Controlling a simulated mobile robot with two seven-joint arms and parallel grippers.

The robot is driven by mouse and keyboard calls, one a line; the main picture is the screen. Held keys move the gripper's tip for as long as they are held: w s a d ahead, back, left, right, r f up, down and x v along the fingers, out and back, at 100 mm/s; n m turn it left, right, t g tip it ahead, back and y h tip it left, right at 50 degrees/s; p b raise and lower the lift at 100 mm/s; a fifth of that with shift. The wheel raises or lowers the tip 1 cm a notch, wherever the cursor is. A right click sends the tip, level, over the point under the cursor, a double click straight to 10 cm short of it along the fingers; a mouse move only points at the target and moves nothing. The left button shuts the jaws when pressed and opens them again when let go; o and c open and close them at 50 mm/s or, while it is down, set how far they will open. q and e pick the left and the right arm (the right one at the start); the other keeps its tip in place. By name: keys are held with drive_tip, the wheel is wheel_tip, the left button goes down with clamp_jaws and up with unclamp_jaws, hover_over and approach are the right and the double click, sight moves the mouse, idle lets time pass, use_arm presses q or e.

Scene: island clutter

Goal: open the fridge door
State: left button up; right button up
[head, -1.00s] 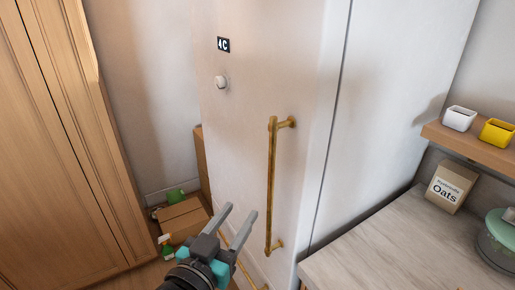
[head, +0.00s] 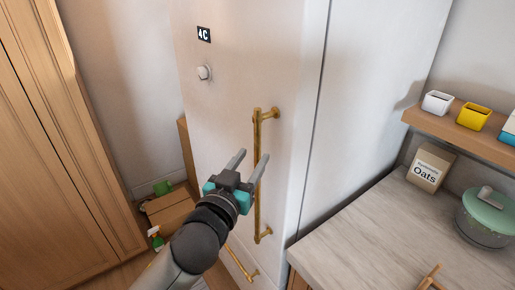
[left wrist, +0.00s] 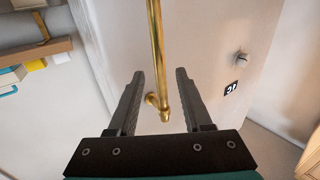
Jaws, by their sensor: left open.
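The fridge is tall and white, and its door (head: 225,120) is shut, with a small display and a round knob high on it. A long brass handle (head: 257,185) stands upright near the door's right edge. My left gripper (head: 250,162) is open in front of the door, close to the upper half of the handle. In the left wrist view the handle (left wrist: 157,50) runs between the lines of the two open fingers (left wrist: 160,75), with its end mount just beyond them. I cannot tell whether a finger touches it. My right gripper is not in view.
A second brass handle (head: 241,264) sits lower down. A counter (head: 375,235) stands to the right with an oats box (head: 430,168) and a lidded pot (head: 485,218). A wooden cabinet (head: 60,150) is at the left, with cardboard boxes (head: 170,210) on the floor.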

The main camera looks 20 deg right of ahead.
sight(256, 152)
use_arm(q)
drive_tip(key=shift+x, duration=2.1)
clamp_jaws()
